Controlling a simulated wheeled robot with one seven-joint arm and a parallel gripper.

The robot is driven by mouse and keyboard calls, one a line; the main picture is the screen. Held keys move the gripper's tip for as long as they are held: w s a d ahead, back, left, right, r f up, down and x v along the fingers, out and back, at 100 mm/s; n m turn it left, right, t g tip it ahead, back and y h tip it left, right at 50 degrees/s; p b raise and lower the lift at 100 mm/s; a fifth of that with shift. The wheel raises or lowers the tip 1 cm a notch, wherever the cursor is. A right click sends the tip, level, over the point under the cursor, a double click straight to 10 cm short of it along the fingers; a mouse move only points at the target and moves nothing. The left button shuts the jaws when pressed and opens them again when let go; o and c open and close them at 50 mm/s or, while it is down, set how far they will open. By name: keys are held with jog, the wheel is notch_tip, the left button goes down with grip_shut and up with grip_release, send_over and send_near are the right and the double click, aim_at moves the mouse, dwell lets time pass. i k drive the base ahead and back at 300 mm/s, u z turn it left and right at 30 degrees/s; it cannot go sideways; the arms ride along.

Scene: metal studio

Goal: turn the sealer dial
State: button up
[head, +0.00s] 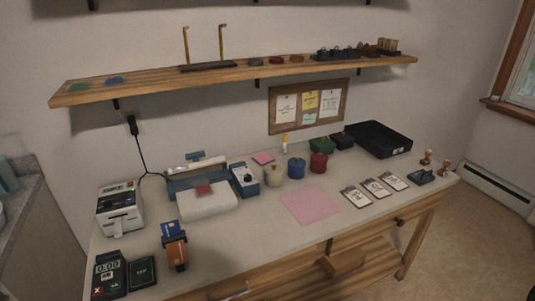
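The sealer (181,180) is a blue-grey bench device with a pale bar across its top, towards the left back of the table. Its control box (239,189) stands at its right end, with a white face and a dark round dial (248,179). The dial's pointer setting is too small to read. A white bag (212,203) with a red patch lies in front of the sealer. My gripper is not in view, and nothing is seen touching the dial.
A cream pot (273,175), a blue pot (296,168) and a red pot (318,163) stand right of the control box. A label printer (121,210) is at left. A pink sheet (311,205) lies in front. A wooden shelf (220,75) hangs above.

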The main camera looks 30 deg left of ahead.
aim_at(247, 178)
jog(key=u, duration=0.75)
jog(key=i, duration=0.9)
jog(key=u, duration=1.35)
jog(key=i, duration=0.25)
jog(key=u, duration=0.2)
